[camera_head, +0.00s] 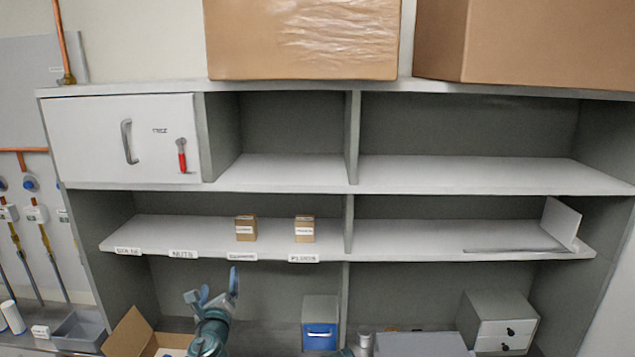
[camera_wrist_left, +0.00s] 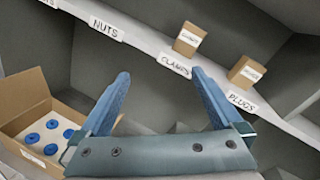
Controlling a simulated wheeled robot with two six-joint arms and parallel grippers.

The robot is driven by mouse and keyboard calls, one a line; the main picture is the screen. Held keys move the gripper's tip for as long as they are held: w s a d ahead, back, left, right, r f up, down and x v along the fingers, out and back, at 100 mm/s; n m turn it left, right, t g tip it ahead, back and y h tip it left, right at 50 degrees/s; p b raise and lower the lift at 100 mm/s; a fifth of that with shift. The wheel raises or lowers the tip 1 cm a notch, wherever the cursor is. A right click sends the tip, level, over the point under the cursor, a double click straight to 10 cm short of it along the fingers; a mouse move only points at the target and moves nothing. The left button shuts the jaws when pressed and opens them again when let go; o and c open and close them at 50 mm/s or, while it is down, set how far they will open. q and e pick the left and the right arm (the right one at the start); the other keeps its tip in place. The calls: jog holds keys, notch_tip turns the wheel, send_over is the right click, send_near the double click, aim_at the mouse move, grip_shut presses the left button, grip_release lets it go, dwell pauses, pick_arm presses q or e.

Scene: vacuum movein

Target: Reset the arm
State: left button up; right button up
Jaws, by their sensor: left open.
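My left gripper (camera_head: 212,290) is open and empty, raised in front of the lower bay of the shelf unit (camera_head: 270,186). In the left wrist view its two blue fingers (camera_wrist_left: 158,95) stand wide apart with nothing between them. Its tips are below the middle shelf's edge, near the CLAMPS label (camera_wrist_left: 175,65). Two small cardboard boxes stand on the middle shelf: one above the CLAMPS label (camera_head: 245,228) and one above the PLUGS label (camera_head: 305,229). My right gripper does not show.
An open cardboard box (camera_head: 128,333) stands at lower left; the left wrist view shows several blue round parts in it (camera_wrist_left: 52,124). A blue-fronted bin (camera_head: 320,325) and a drawer unit (camera_head: 497,320) stand on the lower surface. Large boxes (camera_head: 302,40) sit on top.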

pick_arm(q)
jog(key=s+d+f+n+g+y+b, duration=0.1)
jog(key=s+d+f+n+g+b, duration=0.15)
jog(key=f+n, duration=0.45)
jog(key=s+d+f+n+g+b, duration=0.25)
jog(key=f+n+g+b, duration=0.2)
jog(key=f, duration=0.55)
jog(key=s+d+f+n+g+y+b, duration=0.1)
jog(key=s+f+n+g+b, duration=0.15)
jog(key=f+n, duration=0.45)
jog(key=s+d+f+n+g+h+b, duration=0.2)
jog(key=s+d+f+g, duration=0.2)
jog(key=s+d+f, duration=0.2)
jog(key=s+d+f+n+g+h+b, duration=0.2)
jog(key=s+d+f, duration=0.4)
jog(key=s, duration=0.5)
jog(key=shift+d+f+n+g+b, duration=0.25)
jog(key=shift+f+n+g+b, duration=0.25)
jog(key=shift+n+g+b, duration=0.4)
